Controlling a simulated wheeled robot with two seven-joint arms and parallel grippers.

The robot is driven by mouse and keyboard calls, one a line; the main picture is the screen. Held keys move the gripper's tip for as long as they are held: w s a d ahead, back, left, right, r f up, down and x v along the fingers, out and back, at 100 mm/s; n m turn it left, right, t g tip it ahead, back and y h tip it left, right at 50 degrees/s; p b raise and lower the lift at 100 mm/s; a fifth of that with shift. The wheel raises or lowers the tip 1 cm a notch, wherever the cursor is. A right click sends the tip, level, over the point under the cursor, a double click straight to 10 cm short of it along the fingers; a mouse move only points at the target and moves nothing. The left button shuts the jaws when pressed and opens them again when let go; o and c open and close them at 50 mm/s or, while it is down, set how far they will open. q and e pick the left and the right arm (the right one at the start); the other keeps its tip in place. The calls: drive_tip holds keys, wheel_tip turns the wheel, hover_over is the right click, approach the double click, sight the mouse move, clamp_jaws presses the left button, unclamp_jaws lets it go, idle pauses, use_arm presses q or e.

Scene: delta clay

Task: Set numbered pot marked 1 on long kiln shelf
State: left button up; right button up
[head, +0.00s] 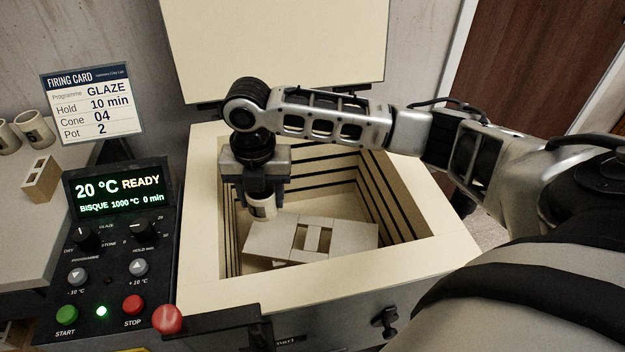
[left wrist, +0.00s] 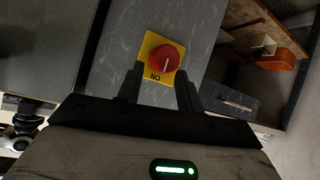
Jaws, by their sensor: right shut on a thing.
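My right gripper (head: 260,192) points down inside the open kiln and is shut on a small pale pot (head: 262,209) with a dark mark; I cannot read its number. The pot is upright at the far left end of the pale kiln shelf pieces (head: 268,238). Its base is at or just above the shelf; I cannot tell if they touch. The shelf pieces lie low in the kiln, with gaps around the middle. My left gripper (left wrist: 160,78) shows only in the left wrist view, open and empty, in front of a red knob (left wrist: 165,59) on a yellow plate.
The kiln's pale rim (head: 202,240) surrounds the chamber and its lid (head: 275,45) stands raised behind. A control panel (head: 110,240) reads 20 °C READY. A firing card (head: 92,100), pale pots (head: 35,128) and a pale block (head: 40,178) are on the left.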

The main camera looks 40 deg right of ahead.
sight(267, 203)
drive_tip(key=f+n, duration=0.1)
drive_tip(key=n, duration=0.1)
drive_tip(key=f+n, duration=0.1)
drive_tip(key=n, duration=0.1)
drive_tip(key=d+f+n, duration=0.1)
drive_tip(key=n, duration=0.1)
drive_tip(key=shift+w+f+n+b, duration=0.2)
drive_tip(key=shift+f+n+b, duration=0.1)
drive_tip(key=shift+b, duration=0.1)
wheel_tip(267, 203, down, 10)
drive_tip(key=shift+r+b, duration=0.1)
drive_tip(key=shift+b, duration=0.6)
drive_tip(key=o, duration=1)
wheel_tip(267, 203, up, 12)
drive_tip(key=shift+p, duration=0.85)
